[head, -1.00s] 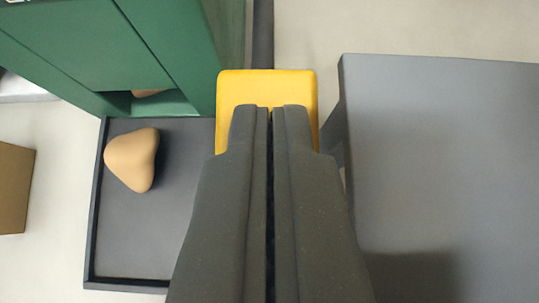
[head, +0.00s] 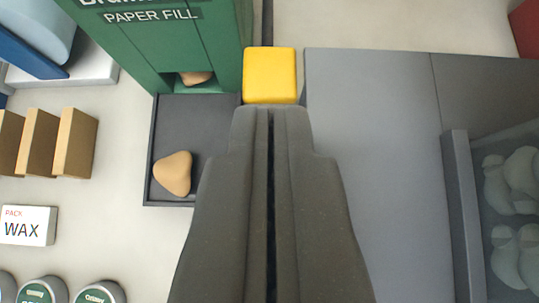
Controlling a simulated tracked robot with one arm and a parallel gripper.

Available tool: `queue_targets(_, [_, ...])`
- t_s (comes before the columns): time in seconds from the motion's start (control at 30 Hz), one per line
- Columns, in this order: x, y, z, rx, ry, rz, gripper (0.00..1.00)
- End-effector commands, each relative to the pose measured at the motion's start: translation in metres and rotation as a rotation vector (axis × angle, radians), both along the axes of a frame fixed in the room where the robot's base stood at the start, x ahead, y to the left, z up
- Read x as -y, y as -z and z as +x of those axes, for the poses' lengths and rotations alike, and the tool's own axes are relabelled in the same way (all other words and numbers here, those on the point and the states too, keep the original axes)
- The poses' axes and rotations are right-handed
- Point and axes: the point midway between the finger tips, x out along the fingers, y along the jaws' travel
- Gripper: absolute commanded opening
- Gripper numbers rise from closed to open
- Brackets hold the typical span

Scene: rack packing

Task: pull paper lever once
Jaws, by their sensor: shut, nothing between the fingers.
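The paper lever shows as a yellow block (head: 270,75) at the right side of the green paper fill machine (head: 150,45). My gripper (head: 270,110) is shut and empty, its tips just below the yellow block in the picture. I cannot tell whether the tips touch it. A tan lump of paper (head: 173,174) lies in the dark tray (head: 205,125) under the machine. Another tan lump (head: 195,78) shows in the machine's opening. My gripper hides part of the tray's right side.
A grey surface (head: 370,130) lies to the right, with a clear bin (head: 455,200) of pale lumps. At left are several brown boxes (head: 75,142), a white wax pack (head: 28,225) and round tins (head: 42,290). A red thing (head: 526,28) is at top right.

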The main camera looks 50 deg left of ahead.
Motion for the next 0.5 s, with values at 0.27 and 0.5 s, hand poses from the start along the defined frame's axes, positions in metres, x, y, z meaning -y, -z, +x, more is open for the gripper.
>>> queue_targets(0.27, [0.013,-0.0136,-0.0102,0.0,0.001,0.0,0.0])
queue_targets(0.5, [0.0141,-0.0139,-0.0106,-0.001,0.001,-0.001,0.0])
